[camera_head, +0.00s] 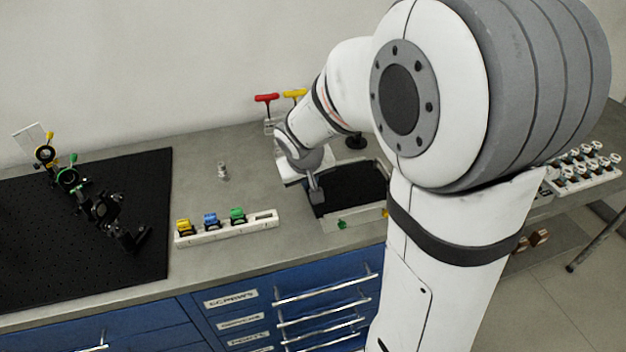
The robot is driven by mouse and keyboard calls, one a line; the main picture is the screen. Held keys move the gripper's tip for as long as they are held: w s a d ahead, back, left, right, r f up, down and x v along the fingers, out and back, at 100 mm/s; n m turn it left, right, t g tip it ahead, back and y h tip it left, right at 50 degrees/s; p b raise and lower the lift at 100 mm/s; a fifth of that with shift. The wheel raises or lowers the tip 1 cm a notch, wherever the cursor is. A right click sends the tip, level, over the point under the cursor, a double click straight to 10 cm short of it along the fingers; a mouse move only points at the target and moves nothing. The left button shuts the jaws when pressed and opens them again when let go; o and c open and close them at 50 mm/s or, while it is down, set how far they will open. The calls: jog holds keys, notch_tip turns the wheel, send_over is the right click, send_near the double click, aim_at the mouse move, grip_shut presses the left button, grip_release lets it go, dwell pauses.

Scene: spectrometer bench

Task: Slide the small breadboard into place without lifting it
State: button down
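The small breadboard (352,192) is a black plate lying flat on the grey bench, right of centre, with pale edging along its front and right sides. My arm hides part of its back and right. My gripper (316,192) points down at its left end. One grey finger shows there, and I cannot tell whether it touches the plate or how wide the fingers are. A small green part (342,224) sits at the front edging.
A large black breadboard (60,270) with several optic mounts lies at left. A white rack (240,231) with yellow, blue and green pieces stands between. Red and yellow T-handled tools (266,98) stand behind. A white holder (590,180) of several mounts is at right.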

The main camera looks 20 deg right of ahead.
jog(key=c, duration=1.4)
grip_release()
jog(key=shift+c, duration=0.2)
